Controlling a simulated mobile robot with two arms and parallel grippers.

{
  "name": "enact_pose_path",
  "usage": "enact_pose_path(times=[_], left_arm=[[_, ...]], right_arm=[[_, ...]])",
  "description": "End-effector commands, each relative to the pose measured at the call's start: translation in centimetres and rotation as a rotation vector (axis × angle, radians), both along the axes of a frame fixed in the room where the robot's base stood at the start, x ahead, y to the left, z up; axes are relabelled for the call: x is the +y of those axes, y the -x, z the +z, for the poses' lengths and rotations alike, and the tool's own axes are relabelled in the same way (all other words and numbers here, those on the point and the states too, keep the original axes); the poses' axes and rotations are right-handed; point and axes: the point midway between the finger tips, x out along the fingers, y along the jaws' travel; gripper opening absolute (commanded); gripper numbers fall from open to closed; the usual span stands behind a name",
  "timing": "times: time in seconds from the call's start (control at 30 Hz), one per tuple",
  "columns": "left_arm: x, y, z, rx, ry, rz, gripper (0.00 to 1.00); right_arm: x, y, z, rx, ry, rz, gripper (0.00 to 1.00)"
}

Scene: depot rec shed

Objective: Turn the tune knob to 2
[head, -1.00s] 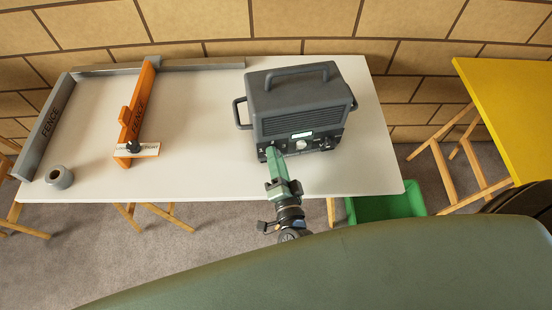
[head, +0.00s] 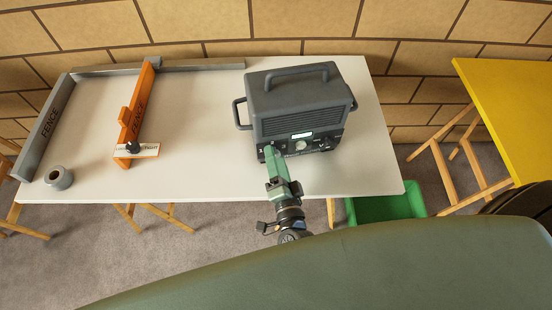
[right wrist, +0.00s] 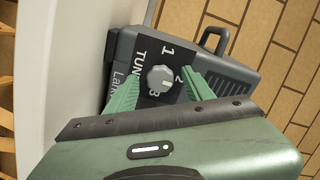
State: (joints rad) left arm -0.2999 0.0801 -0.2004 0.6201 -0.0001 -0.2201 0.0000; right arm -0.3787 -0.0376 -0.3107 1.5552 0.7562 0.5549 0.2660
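The dark grey radio (head: 300,105) stands on the white table, its front panel facing me. Its tune knob (right wrist: 160,79) is a pale grey dial in the right wrist view, with "TUNE", "1" and "3" readable around it and another mark partly cut off by a finger. I cannot make out where its pointer stands. My right gripper (head: 269,153) is at the left end of the radio's front and hides this knob in the head view. In the right wrist view its green fingers (right wrist: 159,84) are apart on either side of the knob, with gaps showing. My left gripper is not in view.
The white table (head: 210,170) also holds a grey fence (head: 47,130), an orange fence (head: 137,110) with a lock knob and label, and a grey ring-shaped roll (head: 59,178). A green bin (head: 385,207) is below. A yellow table (head: 515,110) stands at the right.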

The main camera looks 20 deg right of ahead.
Motion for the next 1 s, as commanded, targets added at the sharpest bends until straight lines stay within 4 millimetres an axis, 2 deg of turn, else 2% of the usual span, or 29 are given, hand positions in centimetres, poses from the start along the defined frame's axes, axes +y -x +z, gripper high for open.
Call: enact_pose_path(times=[0.17,0.4,0.6,1.0], left_arm=[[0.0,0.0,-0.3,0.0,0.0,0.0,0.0],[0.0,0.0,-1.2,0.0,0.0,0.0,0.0],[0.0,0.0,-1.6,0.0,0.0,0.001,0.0],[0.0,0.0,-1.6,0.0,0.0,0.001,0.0]], right_arm=[[0.1,1.1,-0.2,0.001,0.0,0.0,0.52],[0.5,5.2,-0.3,0.003,0.0,0.001,0.52],[0.7,7.4,-0.2,0.001,0.0,0.0,0.52],[0.8,7.8,0.0,0.0,0.0,0.0,0.52]])
